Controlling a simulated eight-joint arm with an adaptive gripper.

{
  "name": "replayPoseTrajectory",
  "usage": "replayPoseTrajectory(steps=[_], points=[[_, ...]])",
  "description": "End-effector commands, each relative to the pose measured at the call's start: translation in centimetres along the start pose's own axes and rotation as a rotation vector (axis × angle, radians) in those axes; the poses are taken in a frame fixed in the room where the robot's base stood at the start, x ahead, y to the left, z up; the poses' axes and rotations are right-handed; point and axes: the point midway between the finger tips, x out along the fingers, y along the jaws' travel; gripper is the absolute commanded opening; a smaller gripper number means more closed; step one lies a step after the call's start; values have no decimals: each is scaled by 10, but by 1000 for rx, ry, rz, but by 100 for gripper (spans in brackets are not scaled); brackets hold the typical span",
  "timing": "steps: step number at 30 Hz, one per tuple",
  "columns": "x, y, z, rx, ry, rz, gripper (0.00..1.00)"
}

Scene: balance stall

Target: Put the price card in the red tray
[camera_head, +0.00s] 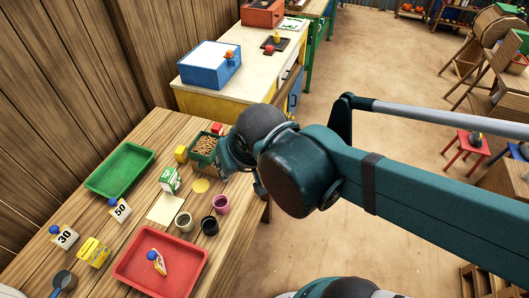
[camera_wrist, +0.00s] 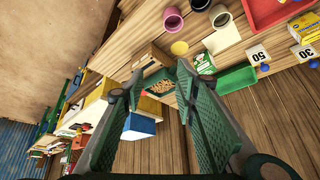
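A price card (camera_head: 160,263) with a blue knob lies tilted inside the red tray (camera_head: 128,277), at the front of the wooden table. Two other cards with blue knobs, marked 50 (camera_head: 120,211) and 30 (camera_head: 65,237), are on the table outside the tray. In the wrist view the red tray (camera_wrist: 262,14) is at the top right, partly cut off. My gripper (camera_wrist: 161,78) is open and empty, with its fingers apart. In the head view my arm mostly hides it, beyond the table's right edge area. Nothing is between the fingers.
A green tray (camera_head: 120,170), yellow box (camera_head: 94,252), green-and-white carton (camera_head: 170,180), several cups (camera_head: 221,204) and a box of brown pieces (camera_head: 204,147) stand on the table. A blue box (camera_head: 208,67) is on the counter behind. Open floor (camera_head: 330,240) lies to the right.

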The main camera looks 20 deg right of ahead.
Motion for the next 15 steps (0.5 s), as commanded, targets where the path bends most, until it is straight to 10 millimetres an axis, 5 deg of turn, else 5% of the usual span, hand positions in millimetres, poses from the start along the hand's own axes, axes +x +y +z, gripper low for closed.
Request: replayPoseTrajectory(steps=[15], points=[[-32,76,0,0,86,47,30]])
